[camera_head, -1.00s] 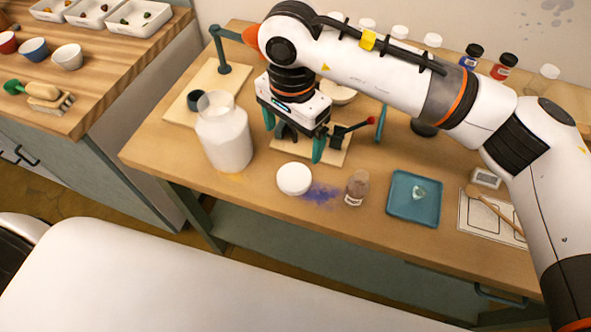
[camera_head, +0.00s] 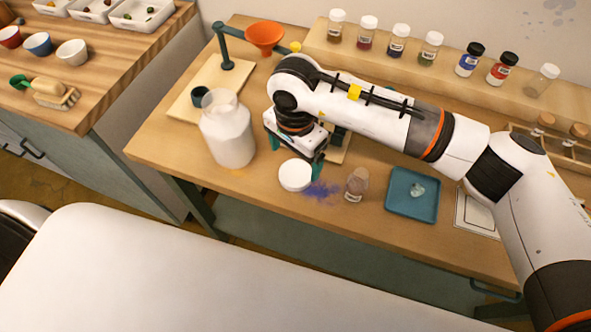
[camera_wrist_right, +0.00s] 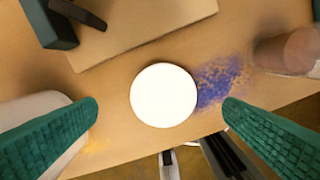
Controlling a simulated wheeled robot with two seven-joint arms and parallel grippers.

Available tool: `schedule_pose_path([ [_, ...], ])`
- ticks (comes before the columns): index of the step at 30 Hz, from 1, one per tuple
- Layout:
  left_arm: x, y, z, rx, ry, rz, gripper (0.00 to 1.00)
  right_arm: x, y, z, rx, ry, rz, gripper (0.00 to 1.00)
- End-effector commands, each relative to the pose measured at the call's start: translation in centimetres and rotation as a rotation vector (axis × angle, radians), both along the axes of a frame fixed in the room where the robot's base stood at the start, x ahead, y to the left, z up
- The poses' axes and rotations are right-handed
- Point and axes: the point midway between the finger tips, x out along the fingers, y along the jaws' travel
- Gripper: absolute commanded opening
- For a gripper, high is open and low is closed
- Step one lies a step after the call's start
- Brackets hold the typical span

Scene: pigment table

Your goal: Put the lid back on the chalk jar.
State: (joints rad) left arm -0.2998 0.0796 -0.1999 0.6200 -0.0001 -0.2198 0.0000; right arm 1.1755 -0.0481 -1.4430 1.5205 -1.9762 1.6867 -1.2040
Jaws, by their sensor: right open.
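The chalk jar (camera_head: 228,140) is a large, whitish jar standing upright on the left of the table, with no lid on its mouth. The lid (camera_head: 295,175) is a round white disc lying flat on the table, to the right of the jar. My right gripper (camera_head: 297,158) is low over the table at the lid's far side. In the right wrist view the lid (camera_wrist_right: 163,95) shows between the two green, spread fingers (camera_wrist_right: 160,108), with clear gaps on both sides. Part of the jar (camera_wrist_right: 35,108) shows behind the left finger. My left gripper is not in view.
Blue powder (camera_head: 324,191) is spilled right of the lid, and a small jar (camera_head: 357,184) stands beyond it. A teal tray (camera_head: 412,205) lies further right. An orange funnel (camera_head: 265,35) on a stand is behind the jar. Several bottles line the back shelf (camera_head: 390,62).

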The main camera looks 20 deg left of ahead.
Motion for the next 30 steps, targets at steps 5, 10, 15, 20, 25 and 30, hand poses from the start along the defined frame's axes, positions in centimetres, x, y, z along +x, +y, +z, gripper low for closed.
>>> schedule_pose_path([
  [5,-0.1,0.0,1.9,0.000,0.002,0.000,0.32,-0.6,-0.3,-2.5,-0.003,0.007,-0.002,0.91],
  [10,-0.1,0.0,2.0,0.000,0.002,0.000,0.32,-0.4,-0.2,-4.4,-0.001,0.002,-0.001,0.91],
  [15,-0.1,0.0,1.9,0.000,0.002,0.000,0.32,-0.3,-0.2,-4.6,-0.001,0.000,0.000,0.91],
  [20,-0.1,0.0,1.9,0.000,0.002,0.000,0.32,-0.4,-0.2,-4.6,-0.001,0.000,0.000,0.91],
  [25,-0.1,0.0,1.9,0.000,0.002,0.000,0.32,-0.4,-0.2,-4.6,-0.001,0.000,0.000,0.69],
  [30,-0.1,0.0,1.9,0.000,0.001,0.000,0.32,-0.4,-0.2,-4.6,-0.001,0.000,0.000,0.44],
])
